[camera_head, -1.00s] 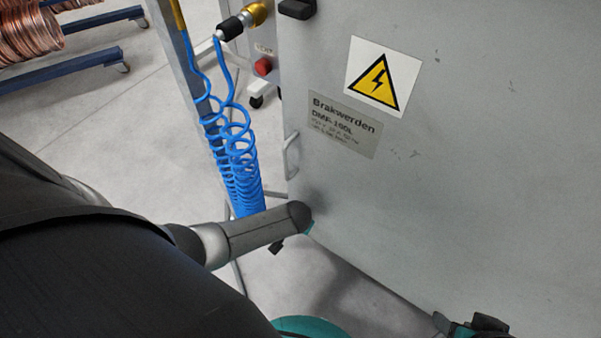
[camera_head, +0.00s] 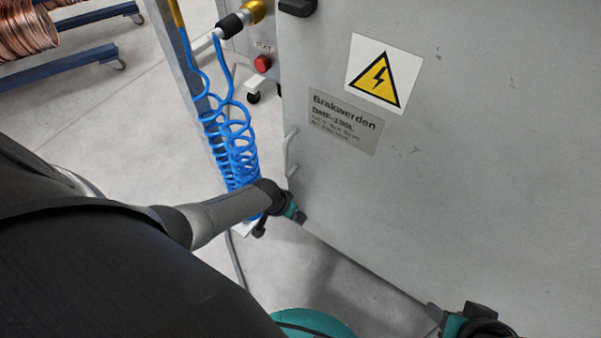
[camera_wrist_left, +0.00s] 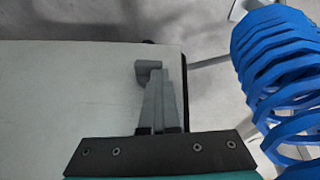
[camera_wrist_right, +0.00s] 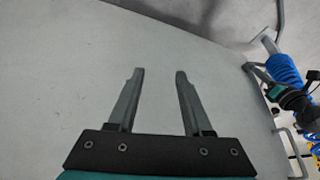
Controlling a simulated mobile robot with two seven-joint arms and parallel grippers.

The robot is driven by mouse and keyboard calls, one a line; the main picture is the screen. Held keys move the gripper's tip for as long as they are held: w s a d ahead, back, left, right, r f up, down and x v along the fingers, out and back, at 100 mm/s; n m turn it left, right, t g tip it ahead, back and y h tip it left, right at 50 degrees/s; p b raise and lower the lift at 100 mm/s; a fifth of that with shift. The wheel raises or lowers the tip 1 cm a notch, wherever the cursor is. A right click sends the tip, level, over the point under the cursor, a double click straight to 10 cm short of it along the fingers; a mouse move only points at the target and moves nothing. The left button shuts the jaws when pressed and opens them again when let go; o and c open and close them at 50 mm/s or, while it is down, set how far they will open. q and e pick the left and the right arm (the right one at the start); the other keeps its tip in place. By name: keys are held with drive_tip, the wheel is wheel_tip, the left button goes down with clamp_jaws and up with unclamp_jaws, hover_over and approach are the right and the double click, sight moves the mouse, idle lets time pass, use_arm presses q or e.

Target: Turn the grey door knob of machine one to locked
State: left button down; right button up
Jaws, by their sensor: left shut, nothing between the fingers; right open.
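The machine's door is the large grey panel (camera_head: 450,170) with a warning sign and nameplate. A dark knob-like part (camera_head: 297,7) is cut by the top edge in the head view. My left gripper (camera_head: 300,217) is beside the door's lower left corner, below a pale handle (camera_head: 290,152). In the left wrist view its fingers (camera_wrist_left: 160,100) are shut and empty. A grey rounded piece (camera_wrist_left: 148,68) shows at their tips; I cannot tell whether it is the knob or whether they touch. My right gripper (camera_head: 438,314) is open and empty, its fingers (camera_wrist_right: 157,78) in front of the panel.
A coiled blue hose (camera_head: 235,150) hangs close to my left gripper and fills the right of the left wrist view (camera_wrist_left: 275,60). A red button (camera_head: 262,64) is behind it. Copper coils (camera_head: 25,38) on a blue rack stand far left.

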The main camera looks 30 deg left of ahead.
use_arm(q)
drive_tip(key=shift+s+a+f, duration=0.1)
drive_tip(key=shift+a+f, duration=0.15)
drive_tip(key=shift+a, duration=0.2)
use_arm(e)
drive_tip(key=shift+r, duration=0.25)
